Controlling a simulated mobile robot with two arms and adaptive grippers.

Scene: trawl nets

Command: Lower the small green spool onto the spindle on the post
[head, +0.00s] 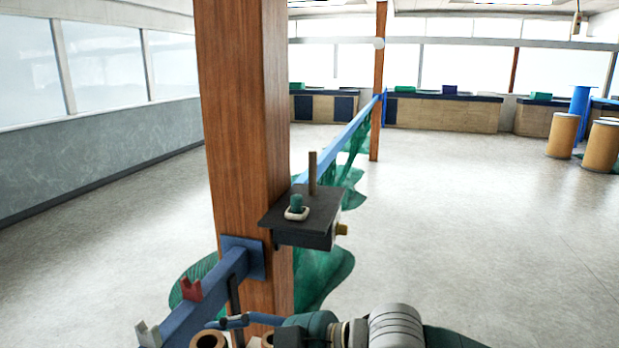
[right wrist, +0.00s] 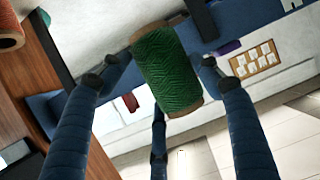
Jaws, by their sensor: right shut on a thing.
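The small green spool (right wrist: 168,72) has wound green twine and a tan end. It lies tilted between the fingers of my right gripper (right wrist: 162,74), which is shut on it in the right wrist view. In the head view the spindle (head: 312,172) is an upright brown rod on a dark shelf (head: 275,222) fixed to the wooden post (head: 247,120). My right gripper's blue finger (head: 234,322) shows low in the head view, below the shelf and in front of the post. The spool is mostly hidden there. My left gripper is not in view.
A small teal item on a white base (head: 296,208) sits on the shelf beside the spindle. A blue beam (head: 205,300) with red and grey hooks runs from the post. Green netting (head: 322,275) hangs behind. Open floor lies to the right.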

